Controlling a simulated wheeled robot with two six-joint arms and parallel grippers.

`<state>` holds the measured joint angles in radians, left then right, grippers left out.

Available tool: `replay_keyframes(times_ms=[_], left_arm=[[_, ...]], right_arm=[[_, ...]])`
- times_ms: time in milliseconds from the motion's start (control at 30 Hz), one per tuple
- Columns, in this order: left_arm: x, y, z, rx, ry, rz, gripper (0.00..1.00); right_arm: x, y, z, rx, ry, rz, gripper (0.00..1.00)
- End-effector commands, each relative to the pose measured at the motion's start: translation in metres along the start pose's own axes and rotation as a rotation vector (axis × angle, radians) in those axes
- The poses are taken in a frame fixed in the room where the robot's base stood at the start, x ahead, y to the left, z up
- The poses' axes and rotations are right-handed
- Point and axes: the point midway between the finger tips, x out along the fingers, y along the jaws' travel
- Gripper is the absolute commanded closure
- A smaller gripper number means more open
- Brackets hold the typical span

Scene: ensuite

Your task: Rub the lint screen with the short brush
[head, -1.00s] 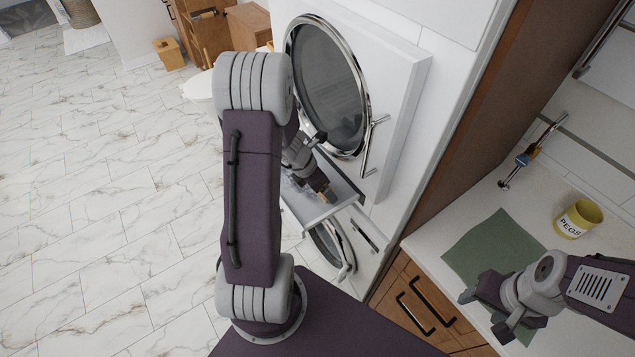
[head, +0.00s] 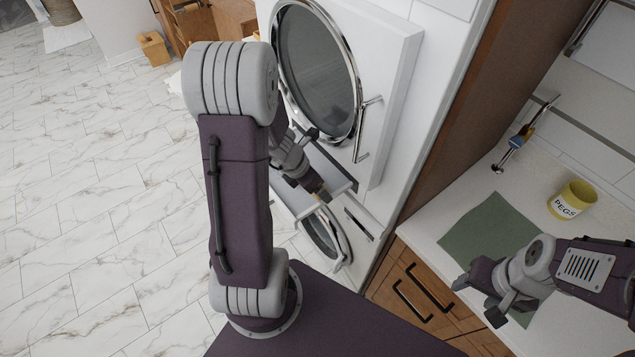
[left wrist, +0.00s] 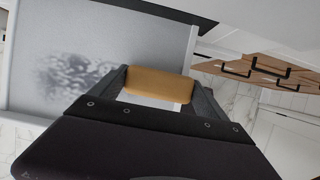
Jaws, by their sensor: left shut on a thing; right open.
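The lint screen is a pale grey panel in a frame, pulled out from the white machine front; in the left wrist view the lint screen (left wrist: 75,65) bears a dark, mottled lint patch. It also shows partly in the head view (head: 285,197), largely covered by my left arm. My left gripper (head: 321,194) is over the screen, shut on the short brush, whose tan wooden body (left wrist: 160,85) spans between the fingers. Its bristles are hidden, so I cannot tell whether they touch the screen. My right gripper (head: 482,298) is open and empty above the counter.
A round glass door (head: 318,70) stands above the screen, with another round door (head: 325,240) below.

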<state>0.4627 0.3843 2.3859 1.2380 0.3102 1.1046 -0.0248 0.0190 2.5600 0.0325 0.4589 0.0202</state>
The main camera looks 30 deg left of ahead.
Motion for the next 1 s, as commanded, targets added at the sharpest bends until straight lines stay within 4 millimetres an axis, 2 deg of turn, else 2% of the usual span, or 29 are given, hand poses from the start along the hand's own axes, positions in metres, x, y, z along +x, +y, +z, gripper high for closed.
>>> replay_keyframes(times_ms=[300, 567, 833, 1000], left_arm=[[-0.004, 0.028, 0.001, 0.0, 0.002, -0.002, 0.46], [-0.002, 0.035, 0.001, 0.0, 0.001, -0.001, 0.46], [-0.002, 0.061, 0.001, -0.001, 0.002, -0.002, 0.46], [0.001, 0.069, -0.001, 0.0, 0.002, -0.001, 0.46]], right_arm=[[-0.018, 0.0, -0.002, 0.0, 0.0, 0.0, 0.42], [-0.019, 0.0, -0.002, 0.0, 0.0, 0.0, 0.42], [-0.034, -0.001, -0.004, 0.0, 0.0, 0.0, 0.42], [-0.036, -0.001, -0.004, 0.0, 0.0, 0.0, 0.42]])
